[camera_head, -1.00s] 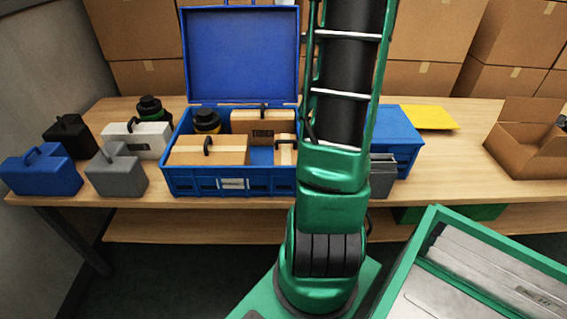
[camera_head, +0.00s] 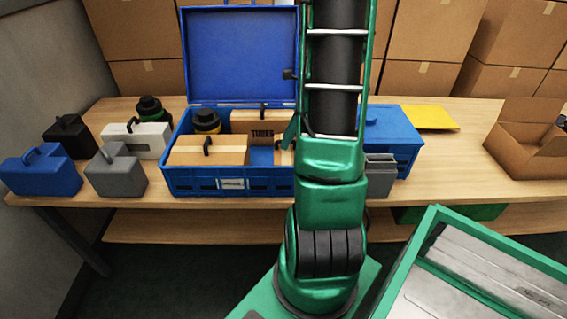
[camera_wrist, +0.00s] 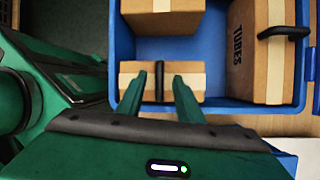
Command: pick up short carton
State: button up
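The short carton (camera_wrist: 196,85) is a small brown box with a pale tape strip and a black handle (camera_wrist: 160,80). It sits in a corner of the blue crate (camera_wrist: 126,95); in the head view the carton (camera_head: 283,157) is partly hidden by my arm. My gripper (camera_wrist: 160,76) is open over it, one green finger on each side of the handle. The fingers look apart from the handle; how far above the carton they are is unclear. In the head view my gripper is mostly hidden behind my arm.
The crate also holds a carton marked TUBES (camera_wrist: 255,50), another handled carton (camera_head: 207,150) and a yellow-and-black container (camera_head: 206,121). Its lid (camera_head: 240,50) stands open behind. A blue box (camera_head: 392,135) is to the right. Table at far right holds an open carton (camera_head: 525,150).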

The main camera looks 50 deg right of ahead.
jog(key=shift+f, duration=0.1)
grip_shut()
jog(key=shift+d, duration=0.1)
dwell(1.3)
